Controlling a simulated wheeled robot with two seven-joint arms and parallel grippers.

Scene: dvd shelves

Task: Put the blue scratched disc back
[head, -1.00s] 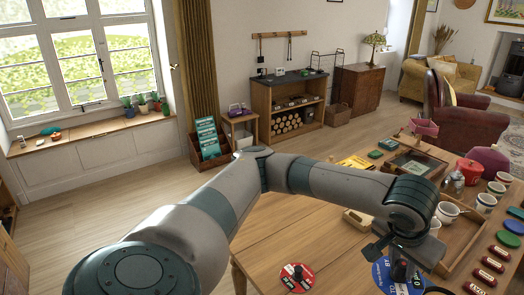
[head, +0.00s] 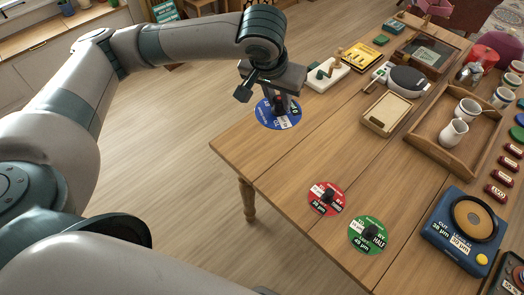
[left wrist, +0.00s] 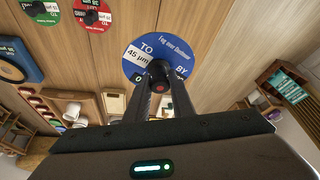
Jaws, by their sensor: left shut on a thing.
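The blue disc (head: 268,117) has white lettering and a black knob at its centre. My left gripper (head: 281,103) is shut on that knob and holds the disc at the table's far left edge. In the left wrist view the disc (left wrist: 176,35) reads "45 µm" and lies in front of the fingers (left wrist: 160,88). I can make out no scratch on it. A red disc (head: 322,206) and a green disc (head: 362,245), each with a black knob, lie on the table near its front edge. My right gripper is not in view.
A blue machine (head: 440,226) with a round tan pad and yellow button stands at the right. A wooden tray (head: 420,142) holds a jug and cups. A shallow box (head: 388,112) and a white board (head: 328,77) stand nearer the left gripper. The table's middle is clear.

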